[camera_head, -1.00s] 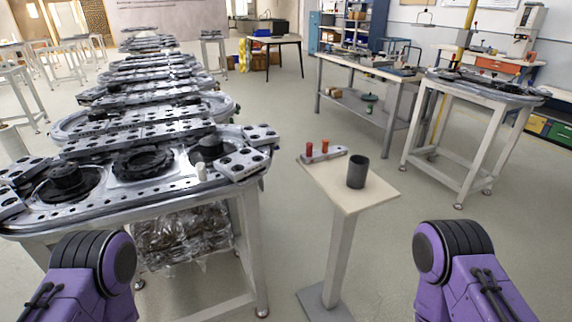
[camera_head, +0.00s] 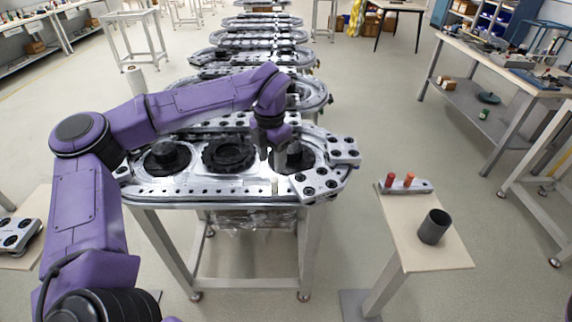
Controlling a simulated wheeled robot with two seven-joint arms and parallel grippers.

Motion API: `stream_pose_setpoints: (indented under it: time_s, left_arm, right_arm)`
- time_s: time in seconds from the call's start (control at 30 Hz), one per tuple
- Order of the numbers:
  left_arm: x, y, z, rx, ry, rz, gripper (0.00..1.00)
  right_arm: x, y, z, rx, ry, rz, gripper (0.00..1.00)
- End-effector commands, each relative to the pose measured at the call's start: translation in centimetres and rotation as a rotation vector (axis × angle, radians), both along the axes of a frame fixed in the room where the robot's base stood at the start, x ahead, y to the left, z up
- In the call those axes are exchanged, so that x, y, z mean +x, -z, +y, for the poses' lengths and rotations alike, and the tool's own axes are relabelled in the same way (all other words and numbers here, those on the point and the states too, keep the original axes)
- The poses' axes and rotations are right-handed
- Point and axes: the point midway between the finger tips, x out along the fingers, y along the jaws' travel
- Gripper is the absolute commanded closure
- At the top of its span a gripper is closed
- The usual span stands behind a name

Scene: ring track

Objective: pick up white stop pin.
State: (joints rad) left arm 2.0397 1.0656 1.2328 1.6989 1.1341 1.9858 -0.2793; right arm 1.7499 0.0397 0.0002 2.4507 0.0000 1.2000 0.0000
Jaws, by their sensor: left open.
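The white stop pin (camera_head: 275,185) stands upright, small and pale, at the front edge of the ring track (camera_head: 215,189), right of its middle. My left arm reaches in from the left over the track. My left gripper (camera_head: 271,156) points down just above and slightly behind the pin in the picture. It is open, with nothing seen between its fingers. A gap to the pin is hard to judge at this size. My right gripper is not in view.
Black round parts (camera_head: 228,154) sit on the track beside the gripper. Right of the track, a small stand (camera_head: 425,258) bears a dark cup (camera_head: 434,227) and a grey holder (camera_head: 420,186) with two red pins. Open floor lies between track and stand.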

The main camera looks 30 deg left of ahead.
Motion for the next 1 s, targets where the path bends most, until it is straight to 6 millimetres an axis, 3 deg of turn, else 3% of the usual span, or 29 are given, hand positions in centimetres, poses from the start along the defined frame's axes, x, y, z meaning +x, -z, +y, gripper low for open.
stream_pose_setpoints:
  time_s: [0.33, 0.63, 0.9, 1.0]
  left_arm:
    - [0.7, 4.9, -0.9, -0.014, 0.012, 0.006, 0.46]
    - [0.7, 9.7, -0.4, -0.012, 0.012, 0.008, 0.46]
    - [0.8, 10.4, -0.3, -0.011, 0.010, 0.004, 0.46]
    - [0.8, 10.3, -0.3, -0.011, 0.010, 0.004, 0.78]
  right_arm:
    - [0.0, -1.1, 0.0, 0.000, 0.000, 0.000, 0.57]
    - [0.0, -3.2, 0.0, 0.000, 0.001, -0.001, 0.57]
    - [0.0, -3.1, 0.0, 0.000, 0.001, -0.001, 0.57]
    - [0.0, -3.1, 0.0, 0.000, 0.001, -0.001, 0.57]
